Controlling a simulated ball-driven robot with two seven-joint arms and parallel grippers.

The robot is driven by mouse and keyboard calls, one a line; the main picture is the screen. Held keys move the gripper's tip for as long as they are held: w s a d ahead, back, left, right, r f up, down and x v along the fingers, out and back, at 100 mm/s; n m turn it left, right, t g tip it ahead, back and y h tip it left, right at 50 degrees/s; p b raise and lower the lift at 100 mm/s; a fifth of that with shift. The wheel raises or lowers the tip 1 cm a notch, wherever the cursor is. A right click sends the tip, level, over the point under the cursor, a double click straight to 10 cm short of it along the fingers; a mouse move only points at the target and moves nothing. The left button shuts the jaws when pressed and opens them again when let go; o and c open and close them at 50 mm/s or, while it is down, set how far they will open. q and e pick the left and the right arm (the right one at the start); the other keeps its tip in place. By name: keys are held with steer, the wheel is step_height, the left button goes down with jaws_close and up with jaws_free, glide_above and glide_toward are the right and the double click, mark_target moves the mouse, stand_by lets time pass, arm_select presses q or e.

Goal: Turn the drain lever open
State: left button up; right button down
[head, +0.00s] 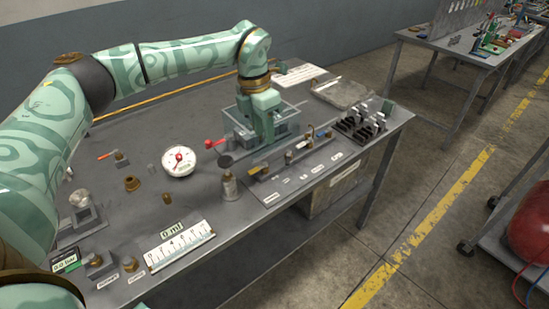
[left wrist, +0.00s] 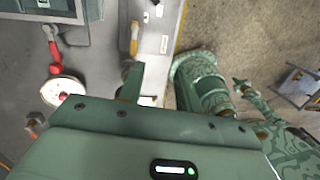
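A red-handled lever (head: 214,143) stands by the near left corner of a grey tank (head: 232,122) on the metal bench (head: 200,105). The red lever (left wrist: 54,52) also shows in the left wrist view. A yellow-handled lever (left wrist: 134,40) is there too, to its right, along the labelled strip. I cannot read which lever is the drain lever. My left gripper (head: 264,138) points down beside the tank, to the right of the red lever. Its fingertips are partly hidden, and I cannot see anything held. My right gripper is not in view.
A labelled strip of fittings (head: 300,165) runs along the bench's right edge. A black rack (head: 362,122) and a grey tray (head: 343,93) lie beyond.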

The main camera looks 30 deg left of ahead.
arm_select(q)
steer(key=a+r+y, duration=0.2)
steer(key=a, duration=0.2)
steer(key=b, duration=0.5)
glide_toward(254, 170)
steer(key=shift+n, duration=0.4)
step_height(254, 170, down, 8)
steer(key=shift+w+a+r, duration=0.15)
steer(key=shift+w, duration=0.05)
jaws_close()
